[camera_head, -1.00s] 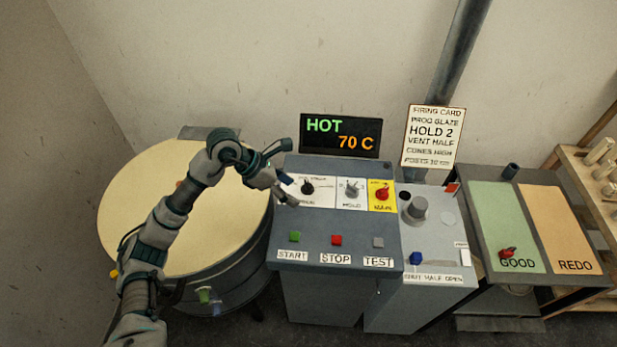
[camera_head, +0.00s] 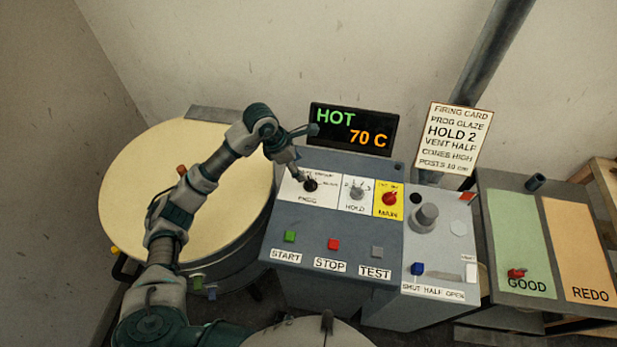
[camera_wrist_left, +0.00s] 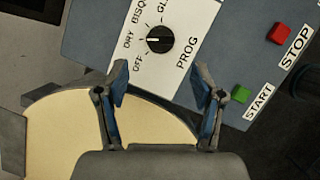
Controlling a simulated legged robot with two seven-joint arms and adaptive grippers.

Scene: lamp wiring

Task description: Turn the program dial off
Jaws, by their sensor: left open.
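The program dial (camera_head: 310,184) is a black round knob on a white plate marked PROG, at the upper left of the grey control panel. In the left wrist view the dial (camera_wrist_left: 159,39) has OFF, DRY, BISQ and a partly cut-off label around it. A pale mark on the knob lies on its left side, toward DRY. My left gripper (camera_head: 295,178) is close to the dial's upper left in the head view. In the wrist view its two fingers (camera_wrist_left: 162,92) are spread apart with nothing between them, and the dial lies beyond them. My right gripper is not in view.
The HOLD knob (camera_head: 356,192) and red MAIN knob (camera_head: 389,198) sit right of the dial. START (camera_head: 290,236), STOP (camera_head: 333,244) and TEST (camera_head: 377,251) buttons are below. A display (camera_head: 352,129) reads HOT 70 C. A round cream-topped kiln (camera_head: 135,190) stands left.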

